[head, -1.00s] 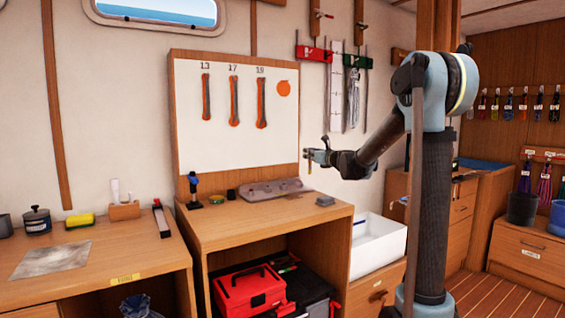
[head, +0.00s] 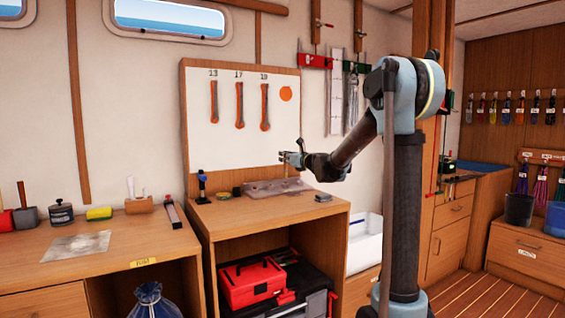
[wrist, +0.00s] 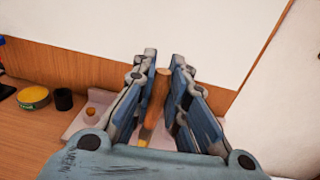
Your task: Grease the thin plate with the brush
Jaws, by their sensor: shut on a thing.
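My gripper (head: 284,158) is over the middle cabinet, in front of the white tool board. In the wrist view my gripper (wrist: 158,80) is shut on the brush (wrist: 155,100), whose orange-brown wooden handle shows between the fingers. The brush's lower end is mostly hidden by the gripper, above a grey tray (wrist: 88,118). In the head view the brush is too small to make out clearly. A thin grey metal plate (head: 76,246) lies flat on the left bench, well away from my gripper.
The grey tray (head: 262,190) lies on the middle cabinet. A yellow-lidded tin (wrist: 33,97) and a small black cup (wrist: 63,98) stand beside it.

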